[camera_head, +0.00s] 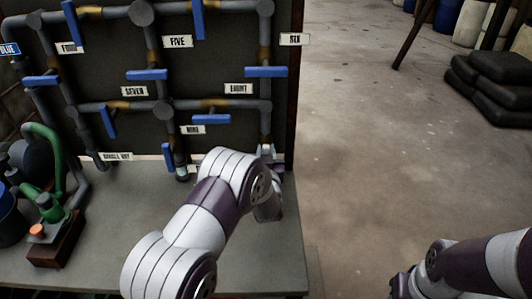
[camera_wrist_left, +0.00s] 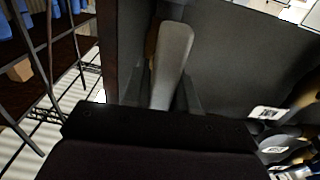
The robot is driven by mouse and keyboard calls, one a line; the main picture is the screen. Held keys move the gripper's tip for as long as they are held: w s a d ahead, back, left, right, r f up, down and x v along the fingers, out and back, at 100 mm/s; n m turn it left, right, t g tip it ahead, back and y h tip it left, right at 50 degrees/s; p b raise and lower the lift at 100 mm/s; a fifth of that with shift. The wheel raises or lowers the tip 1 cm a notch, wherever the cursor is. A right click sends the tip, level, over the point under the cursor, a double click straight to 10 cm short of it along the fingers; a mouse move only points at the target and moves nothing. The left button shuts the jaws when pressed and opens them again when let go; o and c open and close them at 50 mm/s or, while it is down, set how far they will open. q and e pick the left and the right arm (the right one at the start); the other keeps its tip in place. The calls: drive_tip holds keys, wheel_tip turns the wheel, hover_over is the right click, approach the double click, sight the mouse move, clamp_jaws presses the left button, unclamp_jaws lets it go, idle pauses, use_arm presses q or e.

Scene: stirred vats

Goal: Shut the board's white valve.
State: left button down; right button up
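The board's white valve shows in the left wrist view as a pale grey-white lever handle (camera_wrist_left: 172,62), standing up in front of my left gripper (camera_wrist_left: 166,88). The dark fingers are on either side of the handle, with a small gap seen on the right, so the gripper looks open around it. In the head view my left arm reaches the lower right corner of the dark board (camera_head: 225,140), and its forearm and wrist hide most of the gripper and valve. My right gripper (camera_head: 402,286) is low at the right, partly cut off; its fingers are unclear.
Grey pipes with several blue valve handles (camera_head: 266,72) and name labels cover the board. A green pump (camera_head: 50,208) stands on the grey bench (camera_head: 105,220) at the left. Open concrete floor (camera_head: 380,160) lies to the right, with black sacks (camera_head: 490,85) farther back.

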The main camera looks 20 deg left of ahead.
use_arm(q)
drive_tip(key=shift+m, duration=0.3)
drive_tip(key=m, duration=0.3)
drive_tip(key=shift+d+m, duration=0.15)
drive_tip(key=shift+m, duration=0.15)
drive_tip(key=m, duration=0.2)
drive_tip(key=m+p, duration=0.1)
drive_tip(key=m, duration=0.1)
drive_tip(key=shift+d+f, duration=0.15)
drive_tip(key=shift+d, duration=0.05)
drive_tip(key=m, duration=0.2)
drive_tip(key=m+p, duration=0.1)
drive_tip(key=m, duration=0.2)
drive_tip(key=shift+w+d+f, duration=0.1)
drive_tip(key=shift+f, duration=0.05)
drive_tip(key=shift+f+m+p, duration=0.15)
drive_tip(key=shift+m+p, duration=0.05)
drive_tip(key=shift+m, duration=0.95)
drive_tip(key=shift+f+m+p, duration=0.1)
drive_tip(key=shift+m+p, duration=0.05)
drive_tip(key=shift+m, duration=1)
drive_tip(key=c, duration=1)
unclamp_jaws()
